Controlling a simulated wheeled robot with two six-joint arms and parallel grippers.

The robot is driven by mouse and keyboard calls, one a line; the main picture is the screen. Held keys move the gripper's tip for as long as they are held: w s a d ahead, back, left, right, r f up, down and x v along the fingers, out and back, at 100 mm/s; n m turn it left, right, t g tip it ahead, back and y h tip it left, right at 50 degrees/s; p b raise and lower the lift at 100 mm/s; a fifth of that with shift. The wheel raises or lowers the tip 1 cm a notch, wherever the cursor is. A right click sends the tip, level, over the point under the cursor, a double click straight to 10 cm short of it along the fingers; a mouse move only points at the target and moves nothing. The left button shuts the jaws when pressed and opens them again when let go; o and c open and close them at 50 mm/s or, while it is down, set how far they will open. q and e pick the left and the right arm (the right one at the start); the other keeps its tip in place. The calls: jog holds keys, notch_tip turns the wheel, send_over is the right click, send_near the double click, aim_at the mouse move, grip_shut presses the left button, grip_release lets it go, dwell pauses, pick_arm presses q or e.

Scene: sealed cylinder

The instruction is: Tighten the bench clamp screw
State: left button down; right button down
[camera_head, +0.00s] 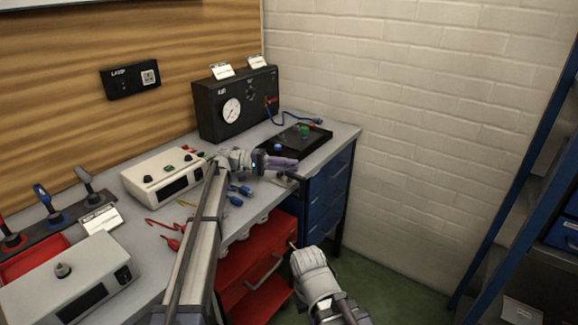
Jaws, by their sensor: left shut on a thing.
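My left gripper (284,164) reaches over the bench from the left and is at the bench's front edge. Its fingers are shut just above a small metal clamp part (288,180) at that edge. The fingers hide most of the clamp screw, and the grip on it is too small to make out clearly. My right gripper (297,250) hangs low in front of the red drawers, away from the clamp. Its fingertips are too small to tell open or shut.
A black gauge box (236,103) and a black tray (312,142) with small green and blue pieces stand behind my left gripper. A white instrument (163,178) and blue-handled tools (238,194) lie to its left. Red drawers (255,265) are below.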

pick_arm(q)
jog(key=shift+w+r+m+g+y, duration=0.1)
jog(key=shift+m+g+y, duration=0.1)
jog(key=shift+m+g, duration=0.45)
jog(key=shift+w+r+m+g+y, duration=0.1)
jog(key=shift+m+g+y, duration=0.1)
jog(key=shift+m+g, duration=0.45)
jog(key=shift+g, duration=0.5)
jog(key=c, duration=1.1)
grip_release()
jog(key=shift+s, duration=0.15)
